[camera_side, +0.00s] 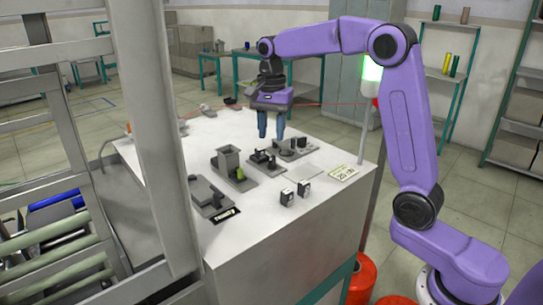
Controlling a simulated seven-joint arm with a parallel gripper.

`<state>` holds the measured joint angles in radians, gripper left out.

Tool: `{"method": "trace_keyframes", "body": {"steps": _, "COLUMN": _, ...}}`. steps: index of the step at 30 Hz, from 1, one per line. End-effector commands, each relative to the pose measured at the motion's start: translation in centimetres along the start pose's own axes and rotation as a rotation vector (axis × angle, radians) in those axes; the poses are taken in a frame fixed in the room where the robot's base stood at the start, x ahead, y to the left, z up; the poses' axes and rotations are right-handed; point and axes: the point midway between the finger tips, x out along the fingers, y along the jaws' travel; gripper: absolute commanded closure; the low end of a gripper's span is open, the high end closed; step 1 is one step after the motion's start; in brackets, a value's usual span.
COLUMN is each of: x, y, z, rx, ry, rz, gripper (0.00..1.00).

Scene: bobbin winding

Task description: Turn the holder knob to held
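My gripper (271,136) points straight down above the far part of the white worktable (270,228). Its two blue-grey fingers stand apart with nothing visible between them. Just below and right of it is a dark grey fixture (292,149) with small dark upright parts. Another dark fixture (262,160) sits a little nearer and left. Which of these small parts is the holder knob, and how it is turned, I cannot tell at this size. The fingertips look apart from the fixtures, though their exact height is unclear.
A grey hopper-like block (229,160) and a flat plate fixture (209,196) stand left of the fixtures. Two small dark-and-white cubes (287,197) and a label card (343,174) lie nearer right. A lit signal pole (371,75) rises at the right edge.

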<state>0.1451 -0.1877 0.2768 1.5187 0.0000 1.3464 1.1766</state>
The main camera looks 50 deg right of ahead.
Motion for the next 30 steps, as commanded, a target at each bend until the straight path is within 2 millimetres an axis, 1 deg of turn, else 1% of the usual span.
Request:
{"method": "trace_keyframes", "body": {"steps": 1, "x": 1.1, "y": 0.1, "z": 0.0, "rx": 0.0, "ry": -0.002, "rz": 0.005, "gripper": 0.62}}
{"method": "trace_keyframes", "body": {"steps": 6, "x": 4.1, "y": 0.1, "z": 0.0, "rx": 0.0, "ry": -0.002, "rz": 0.004, "gripper": 0.62}}
{"method": "trace_keyframes", "body": {"steps": 12, "x": 6.6, "y": 0.0, "z": 0.0, "rx": 0.0, "ry": -0.001, "rz": 0.002, "gripper": 0.62}}
{"method": "trace_keyframes", "body": {"steps": 18, "x": 7.6, "y": 0.0, "z": 0.0, "rx": 0.001, "ry": 0.0, "rz": 0.0, "gripper": 0.62}}
{"method": "trace_keyframes", "body": {"steps": 26, "x": 7.7, "y": 0.0, "z": 0.0, "rx": 0.0, "ry": 0.0, "rz": 0.0, "gripper": 0.62}}
{"method": "trace_keyframes", "body": {"steps": 30, "x": 7.7, "y": 0.0, "z": 0.0, "rx": 0.0, "ry": 0.0, "rz": 0.0, "gripper": 1.0}}
